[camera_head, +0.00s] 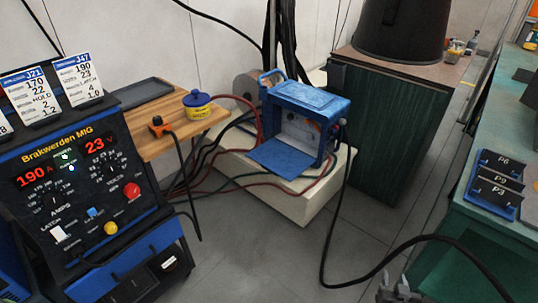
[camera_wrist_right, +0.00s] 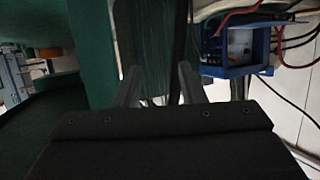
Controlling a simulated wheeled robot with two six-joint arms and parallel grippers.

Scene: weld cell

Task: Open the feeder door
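The blue feeder (camera_head: 310,98) sits on a pale block in the middle of the head view. Its door (camera_head: 281,162) is hinged down and lies open toward the front, showing the light inside of the box. The feeder also shows in the right wrist view (camera_wrist_right: 234,70), at the upper right. My right gripper (camera_head: 400,290) is at the bottom edge of the head view, well apart from the feeder. In the right wrist view its two fingers (camera_wrist_right: 158,88) stand apart with nothing held between them. My left gripper is not in view.
The welder panel (camera_head: 85,190) stands at the left, beside a wooden shelf (camera_head: 160,140) with a yellow-blue tin (camera_head: 198,104). A green cabinet (camera_head: 385,130) is behind right. A green bench (camera_head: 440,250) is at the right. Cables cross the floor and the pale block (camera_head: 300,207).

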